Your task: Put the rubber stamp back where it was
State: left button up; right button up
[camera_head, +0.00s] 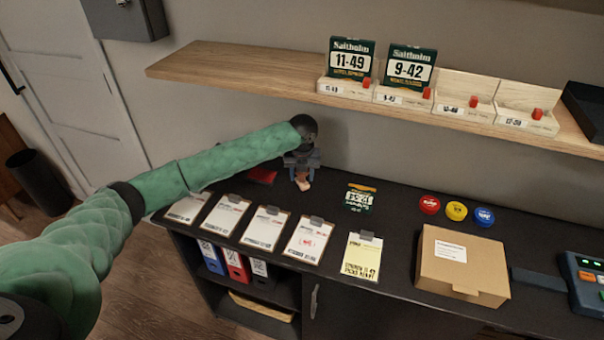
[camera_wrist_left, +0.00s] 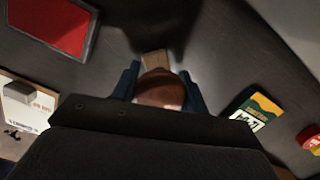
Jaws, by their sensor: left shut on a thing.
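The rubber stamp (camera_head: 303,185) has a rounded brown wooden handle and a lighter wooden part, seen in the left wrist view (camera_wrist_left: 160,90). My left gripper (camera_head: 302,170) is shut on its handle; the dark blue fingers stand on both sides of it in the left wrist view (camera_wrist_left: 155,85). The stamp is over the back of the black counter (camera_head: 390,215), right of a red ink pad (camera_head: 262,176) that also shows in the left wrist view (camera_wrist_left: 55,25). I cannot tell whether the stamp touches the counter. My right gripper is not in view.
Several clipboards (camera_head: 262,228) line the counter's front; one sheet (camera_head: 308,241) bears a red mark. A green card (camera_head: 359,198) lies right of the stamp. Red, yellow and blue tins (camera_head: 456,211) and a cardboard box (camera_head: 462,265) stand farther right. A wooden shelf (camera_head: 230,72) hangs above.

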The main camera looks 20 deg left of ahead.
pick_arm(q)
jog(key=shift+f, duration=0.15)
jog(key=o, duration=0.8)
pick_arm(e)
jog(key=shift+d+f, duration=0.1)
pick_arm(q)
jog(key=shift+r, duration=0.25)
jog(key=shift+s+d+r+b, duration=0.15)
jog(key=shift+r+b, duration=0.55)
jog(key=shift+r, duration=1.15)
jog(key=shift+s+d+r+b, duration=0.2)
jog(key=shift+r+b, duration=0.45)
jog(key=shift+r, duration=1.15)
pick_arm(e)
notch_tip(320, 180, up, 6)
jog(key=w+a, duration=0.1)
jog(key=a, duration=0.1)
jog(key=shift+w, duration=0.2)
pick_arm(q)
jog(key=shift+a+f, duration=0.1)
jog(key=shift+a, duration=0.05)
